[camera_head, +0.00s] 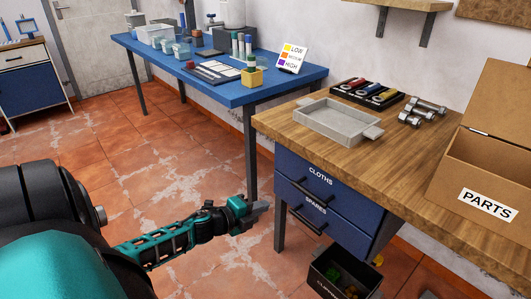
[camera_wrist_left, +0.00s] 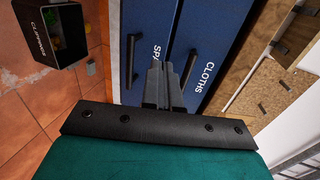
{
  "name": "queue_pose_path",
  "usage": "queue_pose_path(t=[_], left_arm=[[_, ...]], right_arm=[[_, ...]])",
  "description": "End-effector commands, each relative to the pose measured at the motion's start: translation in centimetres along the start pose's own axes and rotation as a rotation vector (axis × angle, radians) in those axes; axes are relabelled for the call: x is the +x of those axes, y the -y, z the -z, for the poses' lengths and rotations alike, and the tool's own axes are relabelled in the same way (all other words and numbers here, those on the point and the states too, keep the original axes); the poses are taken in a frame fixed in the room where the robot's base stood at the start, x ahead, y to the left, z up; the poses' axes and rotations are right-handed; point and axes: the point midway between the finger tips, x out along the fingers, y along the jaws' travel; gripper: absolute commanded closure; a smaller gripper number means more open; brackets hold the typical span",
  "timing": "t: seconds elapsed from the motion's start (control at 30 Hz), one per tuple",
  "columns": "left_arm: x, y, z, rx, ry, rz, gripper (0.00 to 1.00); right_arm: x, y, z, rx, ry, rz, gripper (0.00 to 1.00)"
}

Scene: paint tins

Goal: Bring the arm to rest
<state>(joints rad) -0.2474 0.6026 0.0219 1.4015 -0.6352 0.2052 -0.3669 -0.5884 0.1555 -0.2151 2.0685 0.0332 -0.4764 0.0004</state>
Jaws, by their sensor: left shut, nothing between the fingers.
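My left arm (camera_head: 165,241) reaches in from the lower left of the head view, low over the tiled floor. Its gripper (camera_head: 264,205) is shut and empty, in front of the blue drawer cabinet (camera_head: 335,222) under the wooden bench. In the left wrist view the two grey fingers of the gripper (camera_wrist_left: 163,68) are together, with nothing between them. They overlap the drawer fronts, which are labelled CLOTHS and SPARES, and partly cover the SPARES label. I cannot tell whether they touch the cabinet. My right gripper is not in view.
The wooden bench (camera_head: 407,162) carries a grey tray (camera_head: 330,122), dumbbell-shaped metal pieces and a PARTS box (camera_head: 487,165). A black bin (camera_head: 343,275) stands on the floor by the cabinet. A blue table (camera_head: 222,81) with tins stands behind. The floor left of the cabinet is clear.

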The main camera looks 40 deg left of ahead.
Motion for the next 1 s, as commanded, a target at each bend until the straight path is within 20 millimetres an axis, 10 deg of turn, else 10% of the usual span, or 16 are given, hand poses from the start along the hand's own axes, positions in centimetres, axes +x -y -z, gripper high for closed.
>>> queue_pose_path(t=[0.37, 0.8, 1.0], left_arm=[[-0.7, 0.0, 1.2, -0.057, 0.001, -0.004, 1.00], [-10.9, 1.1, 22.6, -1.269, 0.119, -0.243, 1.00], [-12.8, 1.8, 26.1, -1.482, 0.147, -0.314, 1.00]], right_arm=[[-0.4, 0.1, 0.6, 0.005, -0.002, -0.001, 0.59], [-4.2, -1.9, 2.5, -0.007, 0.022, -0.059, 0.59], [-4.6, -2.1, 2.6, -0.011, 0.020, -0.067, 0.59]])
